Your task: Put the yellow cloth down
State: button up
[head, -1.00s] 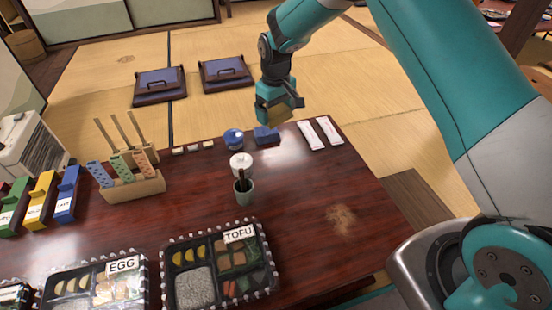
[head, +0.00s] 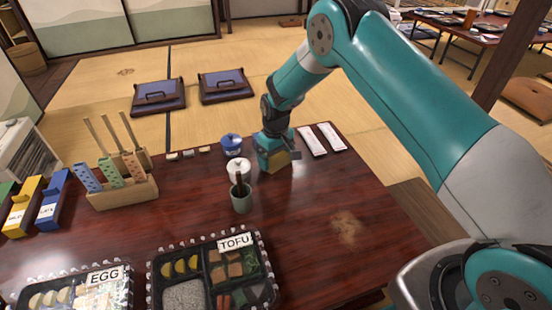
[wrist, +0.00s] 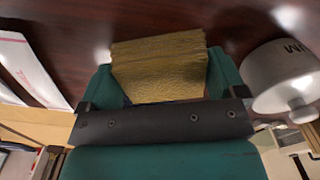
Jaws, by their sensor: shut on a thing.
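The yellow cloth (wrist: 158,68) is a folded, block-like piece held between my gripper's fingers in the wrist view. In the head view a small part of the cloth (head: 279,161) shows below my gripper (head: 275,160). My gripper is shut on the cloth, low over the far part of the dark red table (head: 310,220). I cannot tell whether the cloth touches the table. The blue block seen here earlier is hidden behind my gripper.
A white lidded pot (head: 239,169), a green cup (head: 241,198) and a blue pot (head: 232,144) stand left of my gripper. Two white packets (head: 322,139) lie to its right. A brownish smear (head: 347,225) marks the open right part of the table.

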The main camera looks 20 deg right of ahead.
jog(key=shift+f, duration=0.1)
jog(key=o, duration=0.6)
notch_tip(320, 180, up, 12)
jog(key=p, duration=0.6)
notch_tip(320, 180, up, 11)
jog(key=y, duration=0.1)
send_over(276, 156)
jog(key=s+a, duration=0.3)
jog(key=s, duration=0.3)
jog(key=s+r+y, duration=0.1)
jog(key=s+r, duration=0.3)
jog(key=s, duration=0.6)
jog(key=s+a+r+n+y, duration=0.1)
jog(key=s+r, duration=0.3)
jog(key=s, duration=0.6)
jog(key=s+r+n+y, duration=0.1)
jog(key=s+r, duration=0.4)
jog(key=s, duration=0.5)
jog(key=shift+a+r, duration=0.1)
jog(key=shift+a, duration=0.25)
